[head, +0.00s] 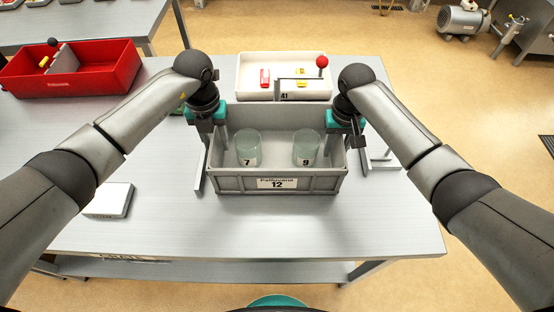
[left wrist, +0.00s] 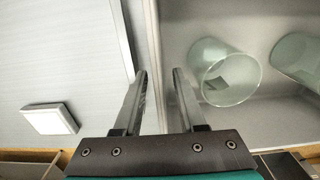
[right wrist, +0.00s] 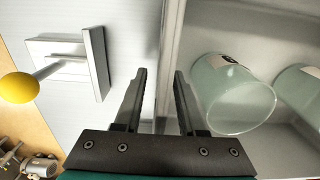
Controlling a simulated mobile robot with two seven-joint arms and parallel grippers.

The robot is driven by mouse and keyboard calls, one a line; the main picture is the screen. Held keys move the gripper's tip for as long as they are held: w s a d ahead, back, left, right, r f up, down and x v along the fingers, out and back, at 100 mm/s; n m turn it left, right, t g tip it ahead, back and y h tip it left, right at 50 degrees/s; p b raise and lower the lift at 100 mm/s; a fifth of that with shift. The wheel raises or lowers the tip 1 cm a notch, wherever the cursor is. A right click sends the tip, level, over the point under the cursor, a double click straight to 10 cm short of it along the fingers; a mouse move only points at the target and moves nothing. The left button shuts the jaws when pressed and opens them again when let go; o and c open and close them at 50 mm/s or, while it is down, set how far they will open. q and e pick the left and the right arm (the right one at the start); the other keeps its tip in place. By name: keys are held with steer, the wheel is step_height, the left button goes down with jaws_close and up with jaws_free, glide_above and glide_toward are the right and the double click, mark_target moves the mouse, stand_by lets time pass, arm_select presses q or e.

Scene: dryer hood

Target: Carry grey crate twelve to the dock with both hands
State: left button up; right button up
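Grey crate twelve (head: 232,184) stands on the metal table and holds two clear glass beakers, marked 7 (head: 248,146) and 9 (head: 306,147). My left gripper (head: 215,145) is at its left wall. In the left wrist view the fingers (left wrist: 160,72) stand apart, one on each side of the wall. My right gripper (head: 345,146) is at the right wall. In the right wrist view its fingers (right wrist: 160,72) also stand apart astride the wall, with a gap on the outer side. I cannot tell which thing is the dock.
A white tray 41 (head: 255,92) with red and yellow pieces and a red-knobbed bar stands just behind the crate. Metal brackets flank the crate, the right one (head: 382,166) with a yellow knob (right wrist: 18,88). A white box (head: 108,201) lies left; a red bin (head: 104,78) stands further back.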

arm_select(q)
step_height(320, 180, up, 8)
steer(key=shift+r, duration=0.55)
arm_select(e)
steer(key=shift+r, duration=0.15)
step_height(320, 180, up, 12)
steer(key=shift+f, duration=0.15)
